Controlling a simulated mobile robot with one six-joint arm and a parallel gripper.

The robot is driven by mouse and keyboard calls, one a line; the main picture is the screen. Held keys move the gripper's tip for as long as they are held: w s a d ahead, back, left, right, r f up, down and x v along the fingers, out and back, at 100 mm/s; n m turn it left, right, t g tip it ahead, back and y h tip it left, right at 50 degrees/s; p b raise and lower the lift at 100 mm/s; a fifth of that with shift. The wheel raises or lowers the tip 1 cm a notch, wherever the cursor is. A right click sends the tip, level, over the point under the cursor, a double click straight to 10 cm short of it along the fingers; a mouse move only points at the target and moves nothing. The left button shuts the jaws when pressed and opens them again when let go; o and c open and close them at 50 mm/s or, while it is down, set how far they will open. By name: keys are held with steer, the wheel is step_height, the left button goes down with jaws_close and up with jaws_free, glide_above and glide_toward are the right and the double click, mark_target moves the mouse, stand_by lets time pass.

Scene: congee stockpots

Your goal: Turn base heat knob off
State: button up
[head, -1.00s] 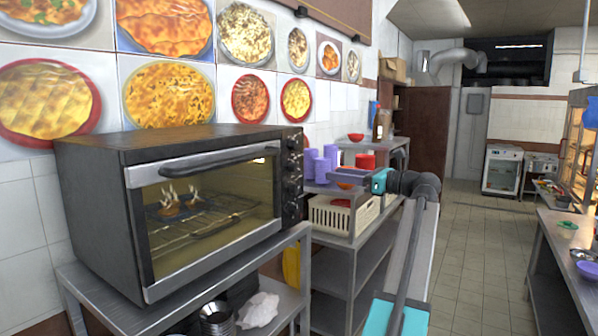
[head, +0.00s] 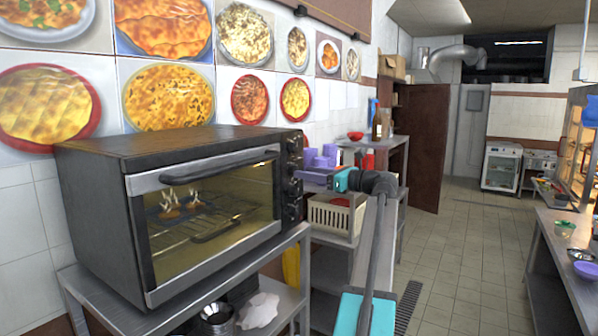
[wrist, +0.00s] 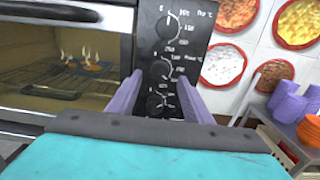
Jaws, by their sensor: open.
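The black toaster oven (head: 165,215) stands on a metal rack with its knob panel facing my gripper. In the wrist view the panel shows a top knob (wrist: 171,24), a middle knob (wrist: 160,71) and a lower knob (wrist: 156,104) in a column. I cannot read which label says base heat. My gripper (wrist: 160,76) is open, its two purple fingers apart on either side of the middle and lower knobs as seen from the wrist. Whether they touch the panel I cannot tell.
Food shows through the oven glass with flames or steam above it. Metal bowls (head: 216,318) lie on the rack below. The tiled aisle (head: 460,240) is clear.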

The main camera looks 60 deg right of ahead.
steer(key=w, duration=0.3)
steer(key=shift+c, duration=0.5)
